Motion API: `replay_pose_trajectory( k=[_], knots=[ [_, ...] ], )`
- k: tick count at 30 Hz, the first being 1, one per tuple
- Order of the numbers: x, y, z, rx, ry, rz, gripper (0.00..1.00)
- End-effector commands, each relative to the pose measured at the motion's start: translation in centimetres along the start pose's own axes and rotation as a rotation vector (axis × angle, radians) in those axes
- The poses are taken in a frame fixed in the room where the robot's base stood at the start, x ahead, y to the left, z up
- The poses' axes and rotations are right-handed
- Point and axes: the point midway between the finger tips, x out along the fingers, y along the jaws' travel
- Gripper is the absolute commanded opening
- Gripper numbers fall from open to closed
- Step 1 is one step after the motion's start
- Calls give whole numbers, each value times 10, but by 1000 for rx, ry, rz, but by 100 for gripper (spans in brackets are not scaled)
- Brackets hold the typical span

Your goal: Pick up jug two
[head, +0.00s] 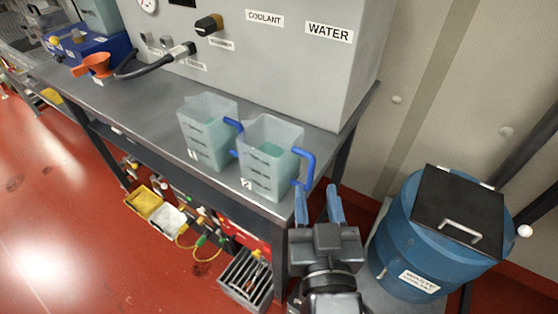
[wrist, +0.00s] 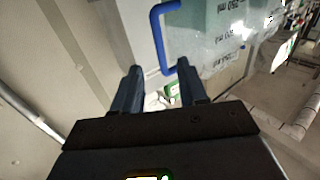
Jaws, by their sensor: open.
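Jug two (head: 268,158) is a translucent measuring jug with a "2" label and a blue handle (head: 308,168) on its right side. It stands upright near the right end of the grey bench. Jug one (head: 207,130), labelled "1", stands just left of it. My gripper (head: 319,205) is open beside jug two's handle, at the right end of the bench. In the wrist view, my gripper (wrist: 158,82) has its two fingers apart, and the blue handle (wrist: 160,38) is ahead of them. Jug two's marked wall (wrist: 220,35) is on the right. Nothing is between the fingertips that I can confirm as gripped.
The grey bench (head: 150,112) carries a grey cabinet (head: 270,62) labelled COOLANT and WATER behind the jugs. A blue waste drum (head: 410,235) with a black lid stands at the right. Trays and a crate (head: 245,278) sit below.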

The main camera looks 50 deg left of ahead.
Motion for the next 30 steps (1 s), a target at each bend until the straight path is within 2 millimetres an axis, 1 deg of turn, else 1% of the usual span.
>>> replay_pose_trajectory(
  k=[1,3,7,10,17,30],
  knots=[
    [9,0,-4,-1,1,-1,42],
    [20,-1,-5,-1,0,0,42],
    [35,-1,-2,0,0,0,42],
    [40,0,-2,-1,1,1,42],
    [41,0,-1,1,0,1,42],
    [41,0,-1,0,0,1,0]
  ],
)
